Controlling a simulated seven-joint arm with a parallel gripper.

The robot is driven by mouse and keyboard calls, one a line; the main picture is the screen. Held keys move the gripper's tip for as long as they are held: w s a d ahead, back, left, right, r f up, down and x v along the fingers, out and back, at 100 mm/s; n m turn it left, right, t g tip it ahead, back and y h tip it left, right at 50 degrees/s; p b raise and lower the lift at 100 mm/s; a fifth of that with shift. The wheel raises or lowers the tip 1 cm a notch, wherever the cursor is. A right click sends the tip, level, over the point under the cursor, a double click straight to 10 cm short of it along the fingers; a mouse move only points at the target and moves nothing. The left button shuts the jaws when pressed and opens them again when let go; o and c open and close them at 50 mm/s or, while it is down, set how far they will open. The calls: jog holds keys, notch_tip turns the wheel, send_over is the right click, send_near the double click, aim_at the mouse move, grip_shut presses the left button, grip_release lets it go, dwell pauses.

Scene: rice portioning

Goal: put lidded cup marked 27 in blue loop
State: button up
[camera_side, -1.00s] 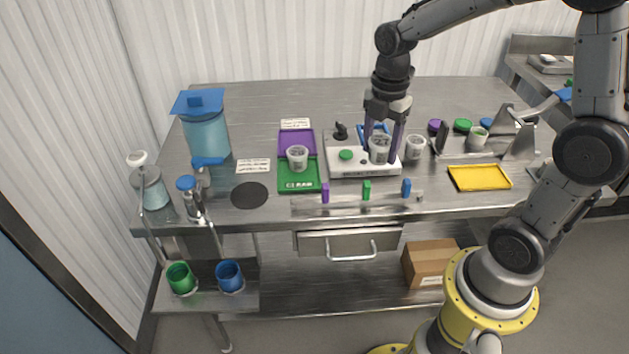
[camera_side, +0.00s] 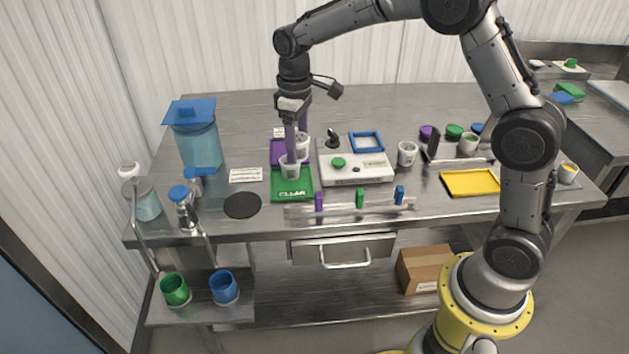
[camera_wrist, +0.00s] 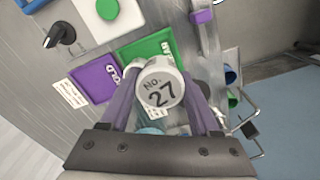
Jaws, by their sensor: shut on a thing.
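My gripper (camera_side: 297,140) is shut on a white lidded cup (camera_side: 302,145), held up over the purple and green tray at the left of the scale. In the wrist view its lid (camera_wrist: 160,86) reads "NO. 27" between my fingers. A second cup (camera_side: 290,169) shows just below and in front of it, over the green part; one finger partly overlaps the pair. The blue loop (camera_side: 381,142), a square frame, lies empty at the back right of the scale. Its edge shows at the top left of the wrist view (camera_wrist: 31,4).
The white scale (camera_side: 350,174) with a green button has a black knob (camera_side: 333,140) behind it. Another cup (camera_side: 407,154) stands right of the scale. Purple, green and blue pegs (camera_side: 360,198) line the front rail. A blue-lidded pitcher (camera_side: 198,145) stands far left.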

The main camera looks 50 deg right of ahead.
jog(key=shift+s+f+n, duration=0.15)
jog(key=shift+s+n, duration=0.05)
jog(key=shift+n, duration=0.2)
jog(key=s+d+r+m, duration=0.2)
jog(key=s+d, duration=0.6)
jog(key=d, duration=0.4)
jog(key=s+d+r+m, duration=0.1)
jog(key=s+d+m, duration=0.1)
jog(key=s+d, duration=0.85)
send_over(394, 139)
jog(key=f, duration=0.8)
jog(key=shift+s+a+f, duration=0.2)
jog(key=shift+s+a, duration=0.15)
jog(key=shift+w+d+f, duration=0.35)
jog(key=shift+w+f, duration=0.05)
jog(key=shift+f, duration=1.75)
jog(key=shift+f, duration=0.1)
